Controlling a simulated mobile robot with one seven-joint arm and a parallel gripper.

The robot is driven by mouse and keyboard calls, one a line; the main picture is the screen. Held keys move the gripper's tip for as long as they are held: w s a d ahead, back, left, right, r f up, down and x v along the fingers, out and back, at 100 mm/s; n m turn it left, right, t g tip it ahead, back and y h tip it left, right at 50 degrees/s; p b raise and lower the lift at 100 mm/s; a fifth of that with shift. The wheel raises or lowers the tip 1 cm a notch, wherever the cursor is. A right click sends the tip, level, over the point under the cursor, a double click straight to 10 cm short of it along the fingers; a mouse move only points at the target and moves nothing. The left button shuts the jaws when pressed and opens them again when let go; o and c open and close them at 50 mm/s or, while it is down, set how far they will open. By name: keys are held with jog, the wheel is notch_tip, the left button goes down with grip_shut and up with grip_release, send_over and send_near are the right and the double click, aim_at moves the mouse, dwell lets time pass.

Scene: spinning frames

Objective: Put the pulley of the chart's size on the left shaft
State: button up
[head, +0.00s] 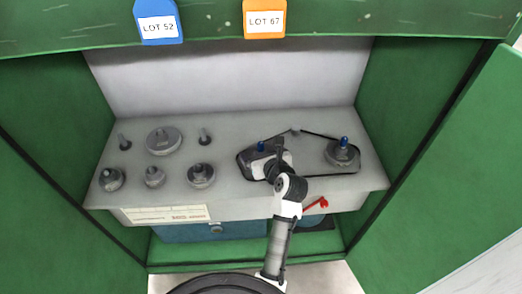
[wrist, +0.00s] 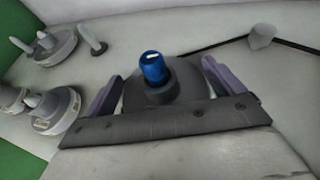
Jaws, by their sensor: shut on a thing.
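My gripper (head: 268,160) is at the left shaft on the grey bench, at the left end of the black belt. In the wrist view its fingers (wrist: 162,86) are shut on a grey pulley (wrist: 187,82). The blue tip of the left shaft (wrist: 152,66) sticks up through the pulley's hub, so the pulley is around the shaft. How far down it sits I cannot tell. The right shaft (head: 344,141) has a blue tip and carries a grey pulley (head: 342,154). The chart (head: 165,214) on the bench front is too small to read.
Several grey pulleys on pegs stand at the left, among them a wide one (head: 164,141); a bare peg (head: 204,136) is behind. A red lever (head: 317,204) is on the front. Blue LOT 52 (head: 158,22) and orange LOT 67 (head: 264,20) tags hang above. Green walls flank the bench.

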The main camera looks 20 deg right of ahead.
dwell(0.3)
jog(key=o, duration=0.9)
jog(key=shift+o, duration=0.2)
jog(key=shift+f, duration=0.1)
notch_tip(320, 180, up, 10)
jog(key=p, duration=1.2)
jog(key=shift+s, duration=0.1)
